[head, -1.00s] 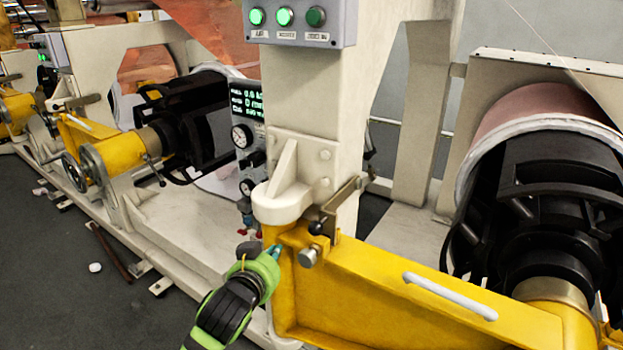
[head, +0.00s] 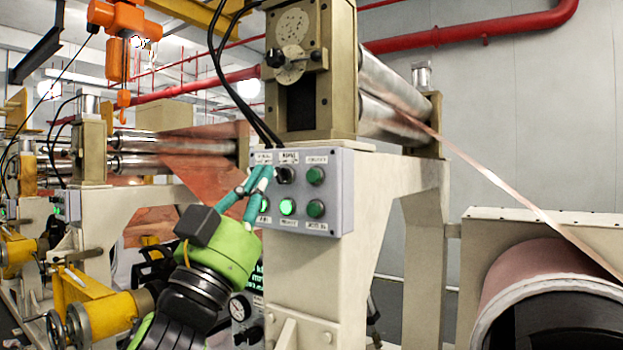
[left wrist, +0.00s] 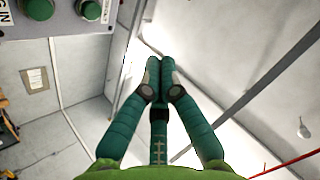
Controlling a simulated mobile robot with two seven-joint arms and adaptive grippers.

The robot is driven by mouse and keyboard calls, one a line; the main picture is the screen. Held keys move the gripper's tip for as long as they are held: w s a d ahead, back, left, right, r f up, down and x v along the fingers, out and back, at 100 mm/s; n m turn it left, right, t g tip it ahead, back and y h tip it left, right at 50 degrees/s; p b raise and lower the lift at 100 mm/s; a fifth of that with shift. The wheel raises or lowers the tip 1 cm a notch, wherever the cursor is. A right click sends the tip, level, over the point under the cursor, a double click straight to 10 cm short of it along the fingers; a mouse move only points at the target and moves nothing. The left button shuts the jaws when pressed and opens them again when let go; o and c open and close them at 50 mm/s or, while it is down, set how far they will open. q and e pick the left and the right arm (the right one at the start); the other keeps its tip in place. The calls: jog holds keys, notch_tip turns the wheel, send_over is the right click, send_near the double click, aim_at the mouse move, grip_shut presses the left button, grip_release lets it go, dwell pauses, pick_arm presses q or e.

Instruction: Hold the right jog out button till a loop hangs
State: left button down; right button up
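The control panel (head: 340,200) is a grey box on the cream post, with a black selector knob (head: 285,175), a green button (head: 315,176) above right, and a lower row of green buttons, some lit. Its small labels are hard to read, so I cannot tell which is the right jog out button. My left gripper (head: 262,172) has its teal fingers before the panel's left part, hiding some of it. In the left wrist view its fingertips (left wrist: 160,64) meet with nothing between, and green buttons (left wrist: 40,9) show at upper left. A copper strip (head: 520,205) runs straight from the rollers down to the right roll.
Steel rollers (head: 390,90) sit atop the post, with black cables (head: 222,60) hanging by the panel's left side. An orange hoist (head: 122,45) hangs at the upper left. A yellow arm (head: 90,305) with a handwheel stands at lower left.

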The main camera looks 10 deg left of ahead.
pick_arm(q)
jog(key=shift+w, duration=0.2)
jog(key=shift+w+d, duration=0.5)
jog(key=shift+w, duration=0.85)
jog(key=shift+w+d, duration=0.5)
jog(key=shift+w, duration=0.85)
jog(key=shift+w+d, duration=0.5)
jog(key=shift+w, duration=0.85)
jog(key=shift+w+d, duration=0.15)
jog(key=shift+w, duration=0.25)
jog(key=shift+w+d, duration=0.1)
jog(key=shift+w, duration=0.3)
dwell(1.2)
jog(key=shift+s+a+f, duration=0.1)
jog(key=shift+s+a, duration=0.15)
jog(key=shift+s, duration=0.45)
jog(key=shift+s, duration=0.1)
jog(key=shift+s+a, duration=0.3)
jog(key=shift+s, duration=0.45)
jog(key=shift+s+a, duration=0.25)
jog(key=shift+s, duration=0.55)
jog(key=shift+s+a, duration=0.3)
jog(key=shift+s, duration=0.45)
